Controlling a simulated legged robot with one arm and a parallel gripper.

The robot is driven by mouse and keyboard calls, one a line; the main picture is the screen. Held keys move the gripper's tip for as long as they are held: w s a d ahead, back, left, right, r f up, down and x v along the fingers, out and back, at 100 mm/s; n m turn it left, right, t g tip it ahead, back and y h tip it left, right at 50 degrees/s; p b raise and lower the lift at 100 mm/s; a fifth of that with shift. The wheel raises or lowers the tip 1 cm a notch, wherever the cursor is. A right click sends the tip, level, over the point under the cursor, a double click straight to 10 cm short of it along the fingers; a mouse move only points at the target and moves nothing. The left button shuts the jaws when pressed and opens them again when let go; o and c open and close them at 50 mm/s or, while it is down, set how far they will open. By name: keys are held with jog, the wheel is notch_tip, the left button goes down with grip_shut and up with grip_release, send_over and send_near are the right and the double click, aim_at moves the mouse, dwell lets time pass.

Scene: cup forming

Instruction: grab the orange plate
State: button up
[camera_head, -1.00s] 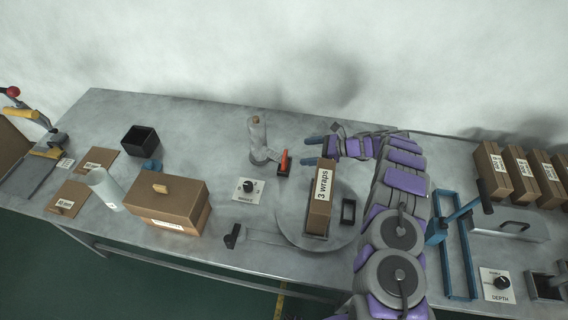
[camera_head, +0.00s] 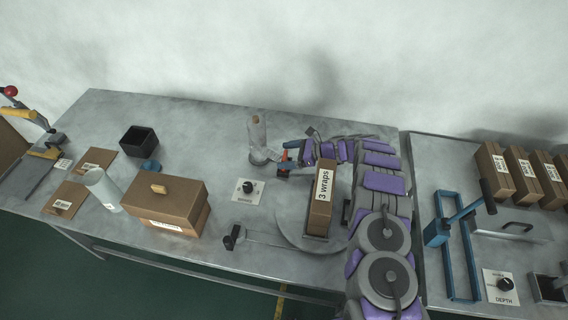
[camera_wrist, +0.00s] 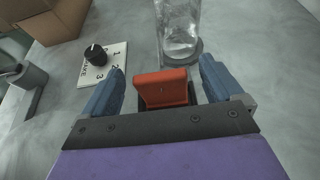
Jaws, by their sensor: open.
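The orange plate (camera_wrist: 166,88) is a small upright tab on a dark base, beside the clear film roll on the table. In the wrist view it stands between the two blue fingers of my gripper (camera_wrist: 163,90), which are open with a gap on each side. In the head view my gripper (camera_head: 287,160) is at the plate, and only a bit of orange-red (camera_head: 284,154) shows behind the fingers. The lower part of the plate's base is hidden by my gripper's front edge in the wrist view.
The film roll (camera_head: 257,135) stands just behind the plate. A dial on a white card (camera_head: 248,189) lies to the left. A box labelled "3 wraps" (camera_head: 321,198) stands on a round turntable (camera_head: 288,233) close to my arm. A black bin (camera_head: 139,141) is farther left.

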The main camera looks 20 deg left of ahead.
jog(key=shift+d, duration=0.2)
jog(key=c, duration=1.5)
jog(key=shift+r, duration=0.15)
